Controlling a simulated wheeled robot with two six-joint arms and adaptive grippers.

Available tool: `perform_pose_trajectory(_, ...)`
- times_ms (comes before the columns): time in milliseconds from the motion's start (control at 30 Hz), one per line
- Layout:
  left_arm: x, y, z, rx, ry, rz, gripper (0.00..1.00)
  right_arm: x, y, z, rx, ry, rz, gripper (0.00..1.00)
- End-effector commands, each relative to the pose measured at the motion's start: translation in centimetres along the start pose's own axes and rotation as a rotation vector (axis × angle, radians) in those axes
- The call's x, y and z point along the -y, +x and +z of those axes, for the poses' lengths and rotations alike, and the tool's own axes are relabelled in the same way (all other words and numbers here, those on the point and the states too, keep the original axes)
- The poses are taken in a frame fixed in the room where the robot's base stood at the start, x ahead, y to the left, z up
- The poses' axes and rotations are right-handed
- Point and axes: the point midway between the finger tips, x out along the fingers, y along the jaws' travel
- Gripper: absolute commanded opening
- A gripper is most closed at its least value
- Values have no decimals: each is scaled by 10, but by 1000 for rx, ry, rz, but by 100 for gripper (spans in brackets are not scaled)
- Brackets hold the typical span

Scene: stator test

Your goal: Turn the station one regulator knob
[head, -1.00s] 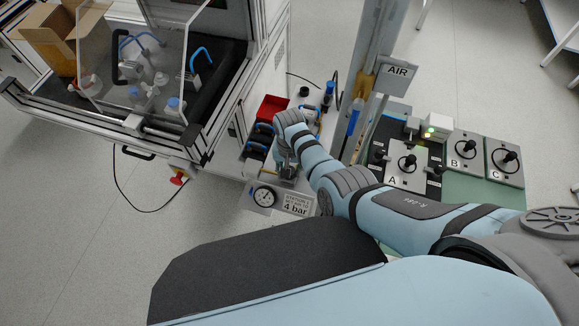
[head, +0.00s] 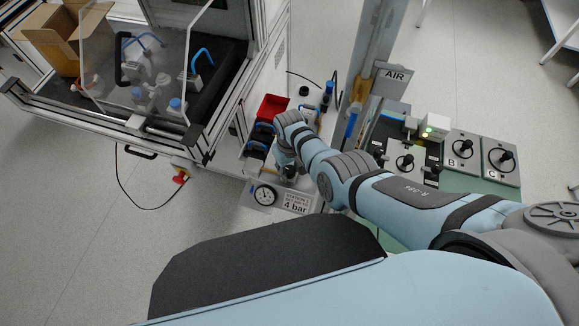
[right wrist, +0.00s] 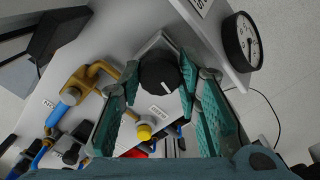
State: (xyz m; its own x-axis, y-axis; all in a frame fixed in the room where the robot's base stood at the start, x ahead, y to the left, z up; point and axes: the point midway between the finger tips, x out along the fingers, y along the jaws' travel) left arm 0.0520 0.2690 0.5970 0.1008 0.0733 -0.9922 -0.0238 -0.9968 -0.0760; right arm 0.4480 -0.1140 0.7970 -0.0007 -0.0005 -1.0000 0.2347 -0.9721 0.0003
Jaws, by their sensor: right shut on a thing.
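The station one regulator knob (right wrist: 158,76) is black and round with a white mark, seen in the right wrist view. My right gripper (right wrist: 160,72) has its green-padded fingers on either side of the knob and is shut on it. In the head view the right gripper (head: 287,170) is small beside the plate, and the knob is hidden by the hand. The round gauge (head: 264,195) sits left of the "4 bar" sign (head: 297,203); the gauge (right wrist: 243,42) also shows in the right wrist view, its reading too small to tell. My left gripper is not in view.
A brass fitting with a blue part (right wrist: 72,95) and a yellow button (right wrist: 144,131) are near the fingers. Red bin (head: 271,106) and blue bins stand behind the hand. The AIR post (head: 365,90) and knob panels B (head: 462,149) and C (head: 501,160) are to the right.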

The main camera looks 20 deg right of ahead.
Motion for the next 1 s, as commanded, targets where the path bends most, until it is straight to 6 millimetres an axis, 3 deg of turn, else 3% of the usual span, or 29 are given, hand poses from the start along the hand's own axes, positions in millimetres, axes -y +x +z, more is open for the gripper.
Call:
perform_pose_trajectory(400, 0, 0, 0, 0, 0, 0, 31, 0, 0, -1, -2, -8, 1, 3)
perform_pose_trajectory(433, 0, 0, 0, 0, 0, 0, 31, 0, 0, -1, -2, -8, 1, 34)
perform_pose_trajectory(533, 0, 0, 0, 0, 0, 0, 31, 0, 0, -1, -2, -8, 1, 50)
perform_pose_trajectory(867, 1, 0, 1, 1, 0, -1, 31, 0, -1, -1, -1, -8, 0, 51)
perform_pose_trajectory(1000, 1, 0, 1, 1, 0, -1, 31, 0, -11, -2, -4, -8, 0, 51)
